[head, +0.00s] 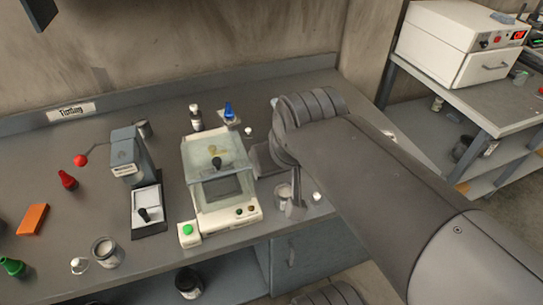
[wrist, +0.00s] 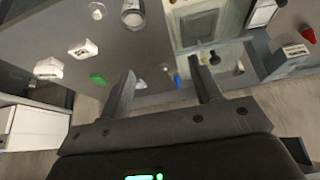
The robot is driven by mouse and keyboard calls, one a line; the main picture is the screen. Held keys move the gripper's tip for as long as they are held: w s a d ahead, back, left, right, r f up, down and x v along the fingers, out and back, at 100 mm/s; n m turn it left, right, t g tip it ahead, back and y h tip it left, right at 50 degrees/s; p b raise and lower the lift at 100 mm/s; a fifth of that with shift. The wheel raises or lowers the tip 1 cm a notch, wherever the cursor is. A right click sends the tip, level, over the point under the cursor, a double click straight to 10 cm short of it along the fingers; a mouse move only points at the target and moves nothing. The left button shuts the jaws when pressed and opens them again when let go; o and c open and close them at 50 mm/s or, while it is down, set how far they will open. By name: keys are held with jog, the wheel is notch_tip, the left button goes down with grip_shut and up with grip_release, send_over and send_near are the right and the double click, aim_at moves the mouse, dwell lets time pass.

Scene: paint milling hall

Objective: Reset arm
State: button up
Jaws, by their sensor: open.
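My arm (head: 370,165) reaches in from the lower right in the head view and is bent over the right part of the grey bench (head: 95,190). My gripper (wrist: 162,75) shows in the wrist view with its two dark fingers spread apart and nothing between them. In the head view the arm link hides most of the gripper. It is just right of the glass-covered cream instrument (head: 224,217); I cannot tell the exact gap.
A white oven (head: 455,45) sits on another bench.

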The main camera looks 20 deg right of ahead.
jog(key=shift+s+f, duration=0.4)
jog(key=shift+s, duration=0.3)
